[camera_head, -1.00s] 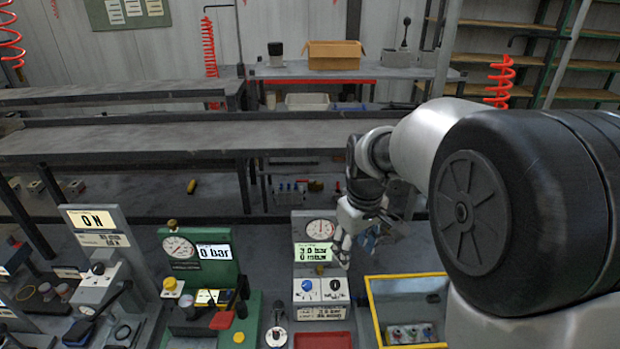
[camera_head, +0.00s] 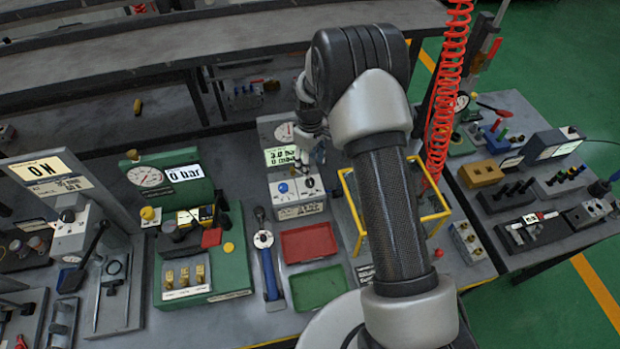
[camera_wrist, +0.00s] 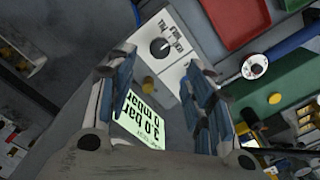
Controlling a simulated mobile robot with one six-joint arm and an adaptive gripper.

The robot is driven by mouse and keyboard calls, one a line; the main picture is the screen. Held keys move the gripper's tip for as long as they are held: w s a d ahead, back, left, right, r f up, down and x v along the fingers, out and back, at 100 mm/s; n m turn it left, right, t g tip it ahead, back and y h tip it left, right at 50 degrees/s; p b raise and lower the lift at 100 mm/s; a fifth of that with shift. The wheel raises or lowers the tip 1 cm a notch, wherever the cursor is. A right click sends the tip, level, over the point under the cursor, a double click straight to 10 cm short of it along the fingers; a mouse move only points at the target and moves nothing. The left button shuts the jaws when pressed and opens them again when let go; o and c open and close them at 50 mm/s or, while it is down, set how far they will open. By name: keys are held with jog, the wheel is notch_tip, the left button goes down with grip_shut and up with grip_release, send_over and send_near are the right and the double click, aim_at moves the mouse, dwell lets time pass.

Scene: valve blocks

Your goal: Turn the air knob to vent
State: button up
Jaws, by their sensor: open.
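A grey panel with a gauge and a lit display (camera_head: 281,157) reading "3.0 bar" stands at the bench's middle. A white block with a blue knob (camera_head: 283,187) and a black knob (camera_head: 309,183) sits at its front. My gripper (camera_head: 316,150) is beside the display's right edge, behind and above the black knob. In the wrist view my gripper (camera_wrist: 158,75) is open and empty, with the black knob (camera_wrist: 160,47) beyond and between its fingers, apart from them. The display (camera_wrist: 140,125) shows upside down.
A red tray (camera_head: 309,243) and a green tray (camera_head: 319,288) lie in front of the block. A yellow-framed case (camera_head: 438,215) stands close on the right. A green gauge stand (camera_head: 165,180) is on the left. A red coiled hose (camera_head: 445,90) hangs at the right.

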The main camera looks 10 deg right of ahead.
aim_at(310, 181)
notch_tip(310, 181, down, 9)
jog(key=shift+b, duration=0.3)
jog(key=shift+c, duration=0.5)
jog(key=c, duration=1)
